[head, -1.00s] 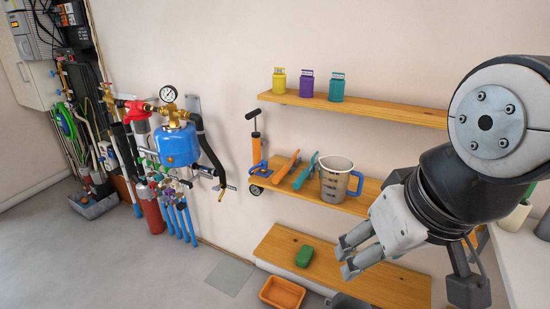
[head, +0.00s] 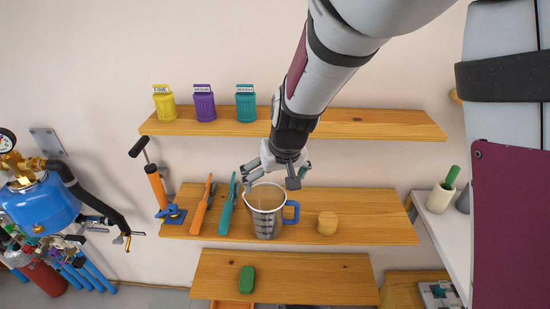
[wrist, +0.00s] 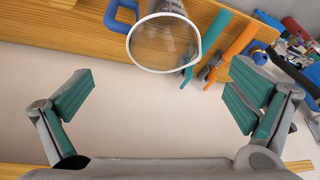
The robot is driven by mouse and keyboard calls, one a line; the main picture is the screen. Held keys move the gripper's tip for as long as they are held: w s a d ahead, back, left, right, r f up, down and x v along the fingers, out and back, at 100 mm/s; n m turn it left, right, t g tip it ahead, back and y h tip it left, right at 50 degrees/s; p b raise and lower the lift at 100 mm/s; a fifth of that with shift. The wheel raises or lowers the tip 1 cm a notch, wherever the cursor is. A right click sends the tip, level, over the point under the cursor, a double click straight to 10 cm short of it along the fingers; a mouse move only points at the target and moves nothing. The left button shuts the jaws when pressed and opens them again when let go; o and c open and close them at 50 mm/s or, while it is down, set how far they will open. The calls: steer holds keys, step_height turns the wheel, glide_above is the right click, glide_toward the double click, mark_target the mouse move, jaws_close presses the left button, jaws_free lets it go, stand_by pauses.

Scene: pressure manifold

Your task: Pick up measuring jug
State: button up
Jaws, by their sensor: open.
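The measuring jug (head: 266,215) is a clear, marked cup with a blue handle on its right in the head view. It stands upright on the middle wooden shelf (head: 370,229). My gripper (head: 276,179) is open and empty, above and behind the jug's rim as seen in the head view. In the wrist view the jug (wrist: 166,42) shows at the top middle, its open mouth towards the camera. My spread fingers (wrist: 160,100) stand apart to either side below it, with bare wall between them.
The upper shelf (head: 300,124) carries yellow, purple and teal canisters. A green block (head: 246,279) lies on the lower shelf.

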steer(key=a+f, duration=0.1)
steer(key=b, duration=0.1)
glide_toward(265, 204)
steer(key=shift+s+a+f, duration=0.1)
steer(key=shift+a+f, duration=0.1)
steer(key=shift+f, duration=0.6)
steer(key=shift+s+a+f, duration=0.15)
steer(key=shift+a+f, duration=0.05)
steer(key=shift+f, duration=0.55)
steer(key=shift+s+a+f, duration=0.1)
steer(key=shift+a+f, duration=0.05)
steer(key=shift+f, duration=0.65)
steer(key=c, duration=1)
